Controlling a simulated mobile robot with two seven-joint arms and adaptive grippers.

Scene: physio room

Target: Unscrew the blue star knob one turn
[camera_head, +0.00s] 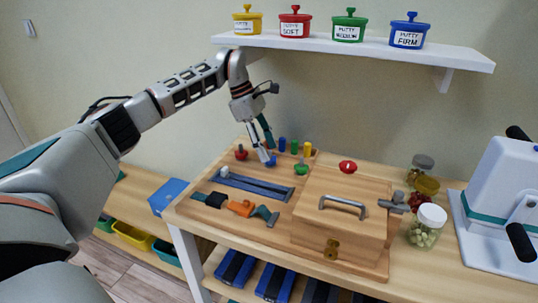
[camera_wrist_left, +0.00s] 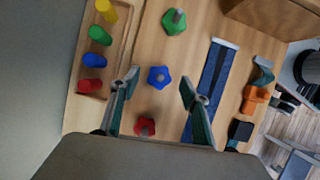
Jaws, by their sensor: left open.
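The blue star knob (camera_head: 272,161) sits on the wooden board, partly hidden by my left gripper (camera_head: 267,153) in the head view. In the left wrist view the blue star knob (camera_wrist_left: 159,76) lies between the tips of my open left gripper (camera_wrist_left: 160,79), with a gap on both sides. The fingers point down at the board; I cannot tell their exact height above the knob. My right gripper is in neither view.
A red knob (camera_wrist_left: 145,126) and a green knob (camera_wrist_left: 174,21) flank the blue one. A rack of coloured pegs (camera_wrist_left: 92,60) and a blue slide track (camera_wrist_left: 212,80) run alongside. A wooden box (camera_head: 340,218) with a handle stands to the right. A shelf (camera_head: 450,57) of putty tubs hangs above.

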